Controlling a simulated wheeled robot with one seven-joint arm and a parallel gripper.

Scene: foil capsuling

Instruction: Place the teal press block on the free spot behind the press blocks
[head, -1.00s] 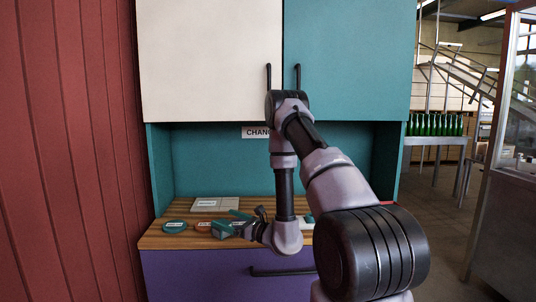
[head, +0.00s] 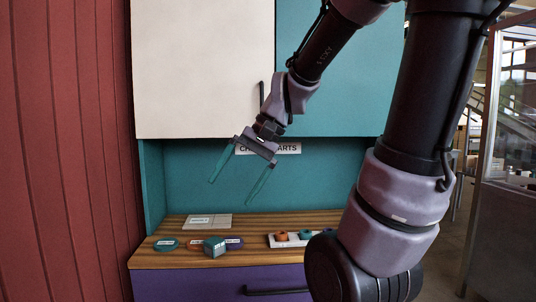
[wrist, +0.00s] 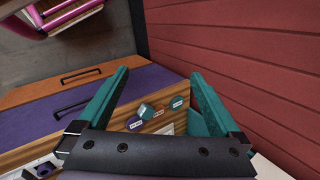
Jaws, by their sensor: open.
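The teal block (head: 214,247) stands on the wooden counter near its front edge, among the flat labelled discs. It partly hides the orange disc (head: 195,244) and the purple disc (head: 234,243). The teal disc (head: 166,244) lies to its left. The teal block also shows in the wrist view (wrist: 147,111). My gripper (head: 231,190) has teal fingers, is open and empty, and hangs well above the counter, apart from the block. It also shows in the wrist view (wrist: 157,77). I cannot read the disc labels.
A pale labelled plate (head: 208,221) lies behind the discs. A white tray (head: 291,241) with orange and blue knobs is at the right, partly hidden by my arm. Cabinet doors hang above the counter (head: 178,260); a red wall (head: 60,150) stands at the left.

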